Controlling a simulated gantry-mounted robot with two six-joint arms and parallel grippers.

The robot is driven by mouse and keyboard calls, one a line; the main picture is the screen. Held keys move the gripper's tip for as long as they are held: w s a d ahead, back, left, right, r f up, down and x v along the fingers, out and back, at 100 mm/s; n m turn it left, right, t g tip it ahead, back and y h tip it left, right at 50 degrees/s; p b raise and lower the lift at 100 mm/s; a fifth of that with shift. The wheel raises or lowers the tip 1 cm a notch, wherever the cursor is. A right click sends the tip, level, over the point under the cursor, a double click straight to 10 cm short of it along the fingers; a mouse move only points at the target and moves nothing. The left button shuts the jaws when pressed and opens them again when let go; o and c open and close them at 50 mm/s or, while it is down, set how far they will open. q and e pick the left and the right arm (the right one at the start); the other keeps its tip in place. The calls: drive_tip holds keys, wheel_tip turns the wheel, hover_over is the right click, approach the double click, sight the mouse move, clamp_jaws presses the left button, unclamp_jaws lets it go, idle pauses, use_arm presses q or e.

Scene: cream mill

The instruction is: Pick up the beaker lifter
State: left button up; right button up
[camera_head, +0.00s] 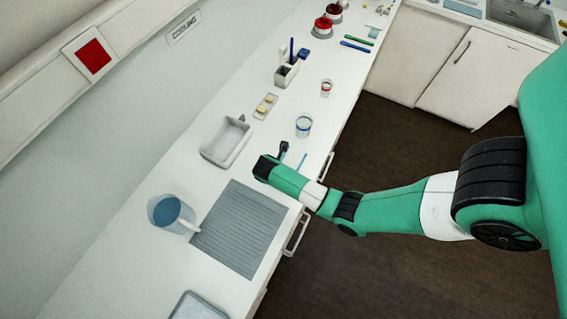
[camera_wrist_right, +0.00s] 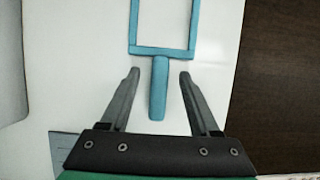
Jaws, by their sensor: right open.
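The beaker lifter (camera_wrist_right: 160,50) is a light blue rectangular frame with a short thick handle. It lies on the white counter in the right wrist view, its handle pointing back toward my gripper. My right gripper (camera_wrist_right: 160,74) is open, one finger on each side of the handle in the picture, with gaps on both sides. I cannot tell how high the fingertips are above the counter. In the head view my right gripper (camera_head: 284,152) is over the counter's front part, and a bit of the blue lifter (camera_head: 302,160) shows beside it. My left gripper is not in view.
A beaker (camera_head: 303,126) stands just beyond my right gripper. A white tray (camera_head: 226,143) lies to its left, a grey ridged mat (camera_head: 240,228) and a jug of blue liquid (camera_head: 170,212) nearer. The counter's front edge drops to a dark floor (camera_head: 400,150).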

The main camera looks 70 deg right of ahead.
drive_tip(key=shift+f, duration=0.2)
idle(0.3)
clamp_jaws()
